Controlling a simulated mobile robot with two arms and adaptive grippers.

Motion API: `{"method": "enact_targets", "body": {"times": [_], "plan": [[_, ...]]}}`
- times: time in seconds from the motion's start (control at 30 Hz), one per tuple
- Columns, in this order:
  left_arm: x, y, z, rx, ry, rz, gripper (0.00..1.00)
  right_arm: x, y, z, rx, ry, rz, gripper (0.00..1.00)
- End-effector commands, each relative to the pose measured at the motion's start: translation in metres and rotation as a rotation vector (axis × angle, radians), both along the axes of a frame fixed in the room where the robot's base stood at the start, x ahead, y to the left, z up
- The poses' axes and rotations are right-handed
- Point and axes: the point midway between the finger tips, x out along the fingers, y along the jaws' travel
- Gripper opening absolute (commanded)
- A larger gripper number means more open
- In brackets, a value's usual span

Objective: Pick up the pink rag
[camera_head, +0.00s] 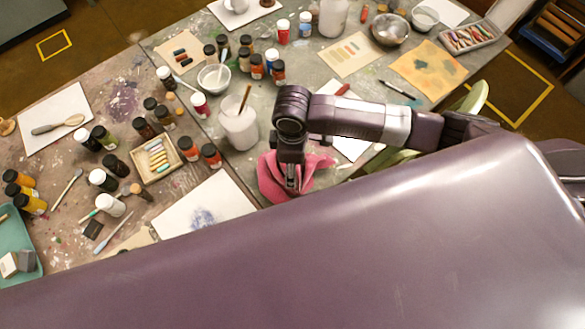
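The pink rag (270,177) lies bunched near the front edge of the table, in the middle of the view. My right arm comes in from the right, and its gripper (291,186) points down at the middle of the rag. Pink cloth shows on both sides of the fingers. The fingertips are small and partly lost against the cloth, so I cannot tell whether they are open or closed on it. My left gripper is not in view.
A white jar (239,128) with a brush stands just left of the rag. White paper (345,145) lies to its right, and a blue-stained sheet (207,208) to its lower left. Several paint bottles and a pastel box (158,158) crowd the left. My own body hides the foreground.

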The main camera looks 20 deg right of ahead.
Motion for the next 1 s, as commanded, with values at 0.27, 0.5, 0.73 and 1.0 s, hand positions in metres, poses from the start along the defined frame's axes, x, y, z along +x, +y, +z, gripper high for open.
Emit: {"method": "enact_targets", "body": {"times": [0.27, 0.5, 0.73, 1.0], "plan": [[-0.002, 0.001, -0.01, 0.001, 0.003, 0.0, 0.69, 0.003, 0.001, 0.083, 0.003, -0.009, 0.002, 0.36], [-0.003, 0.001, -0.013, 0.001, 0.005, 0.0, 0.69, 0.002, 0.0, 0.14, 0.002, -0.006, 0.0, 0.36], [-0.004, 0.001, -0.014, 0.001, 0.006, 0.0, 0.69, 0.001, 0.0, 0.165, 0.001, -0.003, -0.001, 0.36], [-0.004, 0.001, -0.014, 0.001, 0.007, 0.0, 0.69, 0.001, 0.0, 0.168, 0.001, -0.001, -0.001, 0.36]]}}
